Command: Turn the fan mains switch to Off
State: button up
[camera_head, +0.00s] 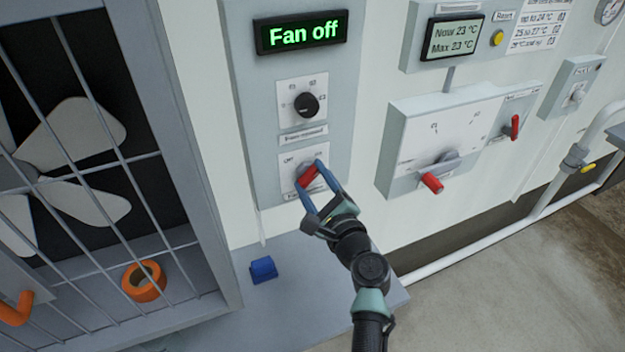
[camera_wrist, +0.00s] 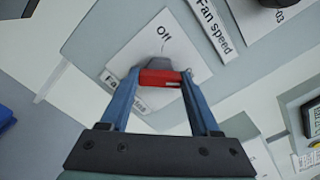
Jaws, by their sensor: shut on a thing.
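The fan mains switch has a red handle (camera_head: 308,176) on a white plate (camera_head: 288,159) low on the grey fan control panel. In the wrist view the red handle (camera_wrist: 160,78) lies between my two blue fingers, and "Off" is printed on the plate (camera_wrist: 150,38). My gripper (camera_head: 311,180) is shut on the handle; it also shows in the wrist view (camera_wrist: 160,84). The fingers partly cover the plate's lower label and markings, so I cannot tell exactly which mark the handle points at. The display (camera_head: 302,33) above reads "Fan off".
A black fan speed knob (camera_head: 307,104) sits just above the switch. A caged fan (camera_head: 72,140) is at left, with an orange ring (camera_head: 144,281) behind its bars. A blue block (camera_head: 263,269) lies on the grey ledge below. Red-handled controls (camera_head: 432,183) are at right.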

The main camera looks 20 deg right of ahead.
jog(key=shift+f, duration=0.1)
jog(key=n+b, duration=0.3)
jog(key=shift+f+n+b, duration=0.15)
jog(key=shift+n+b, duration=0.2)
jog(key=shift+n, duration=0.05)
jog(key=n+b, duration=1)
jog(key=shift+n, duration=0.4)
jog(key=shift+n+b, duration=1.45)
jog(key=shift+n, duration=0.25)
jog(key=shift+r, duration=0.2)
jog(key=o, duration=1.4)
jog(key=shift+c, duration=0.2)
